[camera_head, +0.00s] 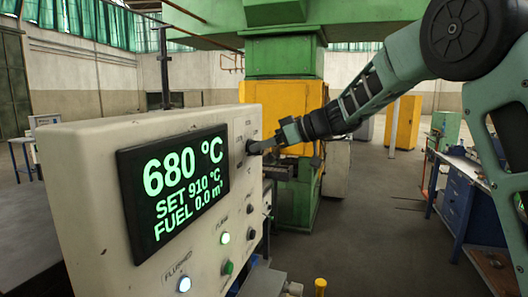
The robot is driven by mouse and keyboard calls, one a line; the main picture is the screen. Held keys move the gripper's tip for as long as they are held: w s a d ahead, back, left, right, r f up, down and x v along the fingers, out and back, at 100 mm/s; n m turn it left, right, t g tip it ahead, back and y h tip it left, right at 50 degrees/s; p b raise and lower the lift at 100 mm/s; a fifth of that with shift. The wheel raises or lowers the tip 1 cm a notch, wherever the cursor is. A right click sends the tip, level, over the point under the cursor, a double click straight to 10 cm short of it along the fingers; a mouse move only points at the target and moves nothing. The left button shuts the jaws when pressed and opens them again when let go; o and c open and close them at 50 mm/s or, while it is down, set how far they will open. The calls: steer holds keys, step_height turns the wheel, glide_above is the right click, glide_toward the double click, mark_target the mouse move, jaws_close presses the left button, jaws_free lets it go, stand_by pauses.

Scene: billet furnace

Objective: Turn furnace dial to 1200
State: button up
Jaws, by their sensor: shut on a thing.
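The furnace control panel (95,230) is a cream box at the left. Its black display (180,190) reads 680 °C in large green digits, with SET 910 °C and FUEL 0.0 m³ below. My gripper (256,147) reaches in from the right to the panel's upper right part and is shut on the dial there. The dial is dark and mostly hidden by the fingers, so its pointer and scale cannot be read.
Below the display are a lit white lamp (184,284), a green button (228,268), another lit lamp (225,238) and small dark knobs. A yellow and green machine (290,110) stands behind. A blue workbench (465,205) is at the right, with open floor between.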

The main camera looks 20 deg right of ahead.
steer(key=shift+f+m+t+y+b, duration=0.35)
steer(key=shift+m+t+y+b, duration=1.35)
steer(key=shift+m, duration=4.05)
steer(key=shift+f+m+t+y+b, duration=0.1)
steer(key=shift+f+m+y+b, duration=0.45)
steer(key=shift+m+b, duration=3.85)
steer(key=shift+f+m+t+y+b, duration=0.15)
steer(key=shift+m+t+y+b, duration=0.95)
steer(key=shift+m, duration=6.45)
steer(key=o, duration=1)
